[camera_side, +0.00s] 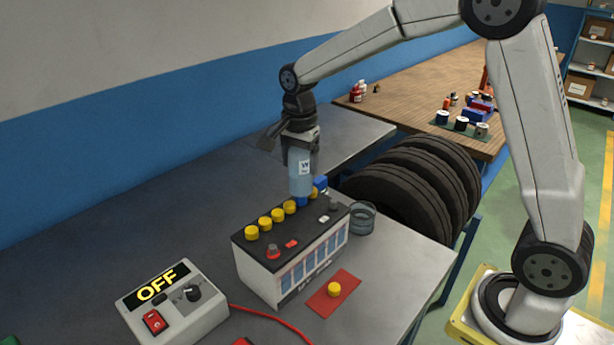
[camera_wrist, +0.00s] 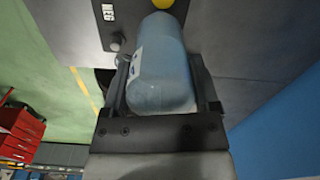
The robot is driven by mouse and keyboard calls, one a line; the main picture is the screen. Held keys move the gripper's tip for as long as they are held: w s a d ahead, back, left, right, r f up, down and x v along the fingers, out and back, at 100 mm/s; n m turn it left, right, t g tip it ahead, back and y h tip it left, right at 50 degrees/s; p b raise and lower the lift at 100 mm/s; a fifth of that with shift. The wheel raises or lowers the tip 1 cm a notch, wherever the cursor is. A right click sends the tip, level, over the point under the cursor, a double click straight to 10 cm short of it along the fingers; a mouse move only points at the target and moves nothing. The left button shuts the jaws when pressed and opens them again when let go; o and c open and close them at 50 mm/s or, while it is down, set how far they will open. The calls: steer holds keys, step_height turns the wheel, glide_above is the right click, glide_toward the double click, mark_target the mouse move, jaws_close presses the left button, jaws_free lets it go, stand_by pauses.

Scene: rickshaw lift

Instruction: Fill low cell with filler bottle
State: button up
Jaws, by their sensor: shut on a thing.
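My gripper (camera_side: 301,146) is shut on the light blue filler bottle (camera_side: 301,176). The bottle is upside down, its dark blue nozzle at the top of the battery (camera_side: 296,250), near the far end of the row of cells. Whether the nozzle is inside a cell opening I cannot tell. The bottle also fills the middle of the wrist view (camera_wrist: 162,72). Several yellow caps (camera_side: 265,223) sit along the battery top. One loose yellow cap (camera_side: 334,289) lies on a red mat (camera_side: 321,304) in front of the battery.
A charger box (camera_side: 172,303) reading OFF stands at front left, with a red cable (camera_side: 268,318) running from it. A clear round holder (camera_side: 362,217) stands right of the battery. Tyres (camera_side: 430,185) are beyond the bench's right edge. The grey bench is clear behind the charger.

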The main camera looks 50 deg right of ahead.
steer(key=shift+f, duration=0.1)
steer(key=shift+r, duration=3.05)
